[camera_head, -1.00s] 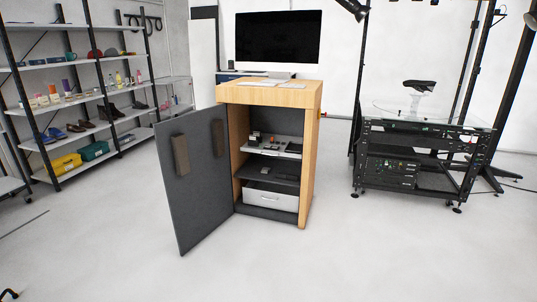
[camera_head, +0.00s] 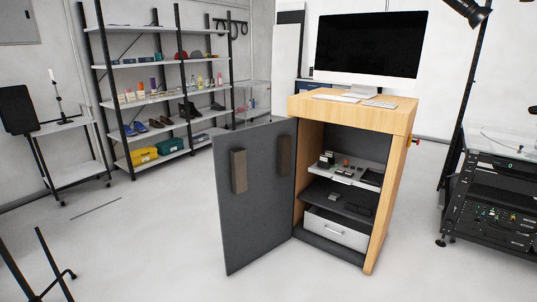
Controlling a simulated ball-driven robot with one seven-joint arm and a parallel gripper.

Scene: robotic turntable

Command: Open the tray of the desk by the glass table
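The wooden desk (camera_head: 393,118) stands right of centre in the head view, with a monitor (camera_head: 368,45) and a keyboard on top. Its dark grey door (camera_head: 253,205) is swung wide open to the left. Inside, a light grey tray (camera_head: 370,176) with small items on it sits at the upper level. A dark shelf (camera_head: 325,191) is below it, and a white drawer box (camera_head: 336,230) with a handle is at the bottom. The glass table (camera_head: 500,143) with a black equipment rack under it is at the right edge, partly cut off. My gripper is not in view.
A shelving rack (camera_head: 140,103) with shoes, bottles and boxes stands at the back left. A small white table (camera_head: 72,170) is at the far left. Black stand legs (camera_head: 38,268) show at the lower left. The floor in front of the desk is clear.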

